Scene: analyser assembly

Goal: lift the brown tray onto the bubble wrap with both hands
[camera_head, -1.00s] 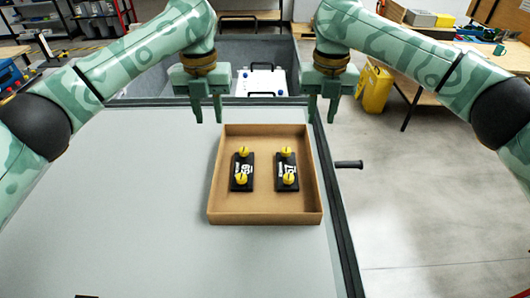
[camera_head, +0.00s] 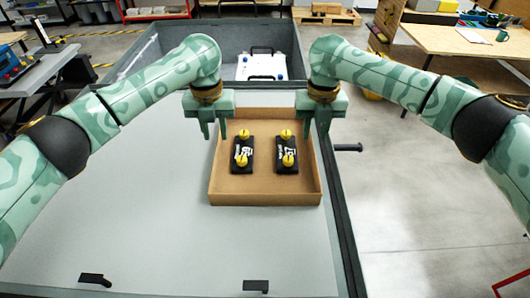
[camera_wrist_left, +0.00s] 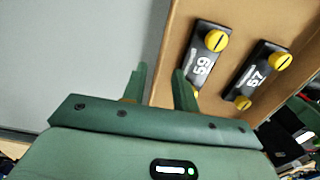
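The brown tray (camera_head: 265,193) is a shallow open box on the pale grey table. Two black plates with yellow knobs lie in it: a left one (camera_head: 242,154) and a right one (camera_head: 287,154). My left gripper (camera_head: 214,130) is open at the tray's left wall. In the left wrist view its fingers (camera_wrist_left: 160,80) are apart, one on each side of the wall's line; contact cannot be told. My right gripper (camera_head: 313,126) is open at the tray's right wall, its fingers pointing down. I cannot make out any bubble wrap.
The grey table (camera_head: 130,220) is clear left of the tray. Behind it stands a grey crate holding a white box (camera_head: 262,66). A black handle (camera_head: 348,147) sticks out on the right. Two small black pieces (camera_head: 95,280) sit at the near edge.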

